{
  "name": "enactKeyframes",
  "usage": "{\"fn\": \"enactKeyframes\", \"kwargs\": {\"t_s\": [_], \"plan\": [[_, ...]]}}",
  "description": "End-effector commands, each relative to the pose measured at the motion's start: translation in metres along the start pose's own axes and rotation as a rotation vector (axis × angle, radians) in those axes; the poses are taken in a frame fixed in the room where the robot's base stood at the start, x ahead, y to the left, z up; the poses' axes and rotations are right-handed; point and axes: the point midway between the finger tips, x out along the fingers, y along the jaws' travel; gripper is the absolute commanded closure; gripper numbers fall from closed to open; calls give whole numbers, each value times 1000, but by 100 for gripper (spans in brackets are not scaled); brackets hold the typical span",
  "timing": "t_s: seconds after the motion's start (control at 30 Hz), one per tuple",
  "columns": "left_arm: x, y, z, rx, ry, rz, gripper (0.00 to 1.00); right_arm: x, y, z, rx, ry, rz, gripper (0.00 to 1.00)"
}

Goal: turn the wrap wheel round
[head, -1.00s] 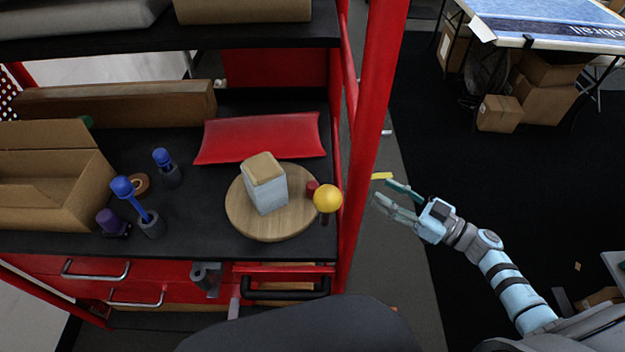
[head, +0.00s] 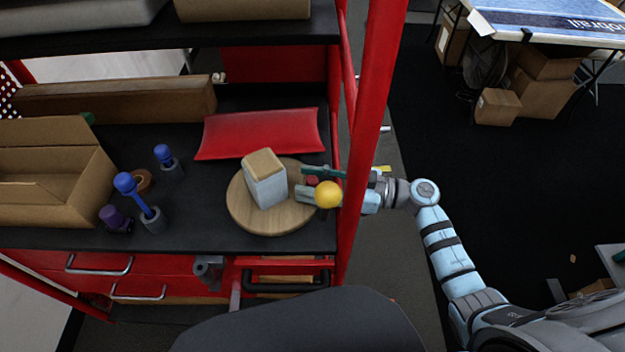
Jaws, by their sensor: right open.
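The wrap wheel (head: 290,217) is a round wooden disc lying flat near the right end of the black shelf. A white block with a tan top (head: 266,184) stands on it. A yellow ball knob (head: 328,194) sits at the wheel's right edge, with a small dark red piece (head: 312,181) just behind it. My right gripper (head: 308,182) reaches in past the red post, its fingers open on either side of the red piece and the knob. The knob hides part of the lower finger, and I cannot tell whether they touch. My left gripper is out of view.
The red upright post (head: 370,130) crosses in front of my right wrist. A red pillow-shaped pack (head: 262,135) lies behind the wheel. Blue-topped tools (head: 138,194) in grey holders and an open cardboard box (head: 60,175) stand to the left.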

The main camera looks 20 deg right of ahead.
Motion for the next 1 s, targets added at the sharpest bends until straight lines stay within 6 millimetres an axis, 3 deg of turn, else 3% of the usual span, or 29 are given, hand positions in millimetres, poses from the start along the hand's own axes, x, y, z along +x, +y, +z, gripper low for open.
{"fn": "enactKeyframes", "kwargs": {"t_s": [0.17,0.43,1.0], "plan": [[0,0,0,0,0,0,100,0,0,0,0,0,0,59],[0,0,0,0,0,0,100,0,0,0,0,1,0,99],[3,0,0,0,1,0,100,-8,4,0,-2,0,-12,100]]}}
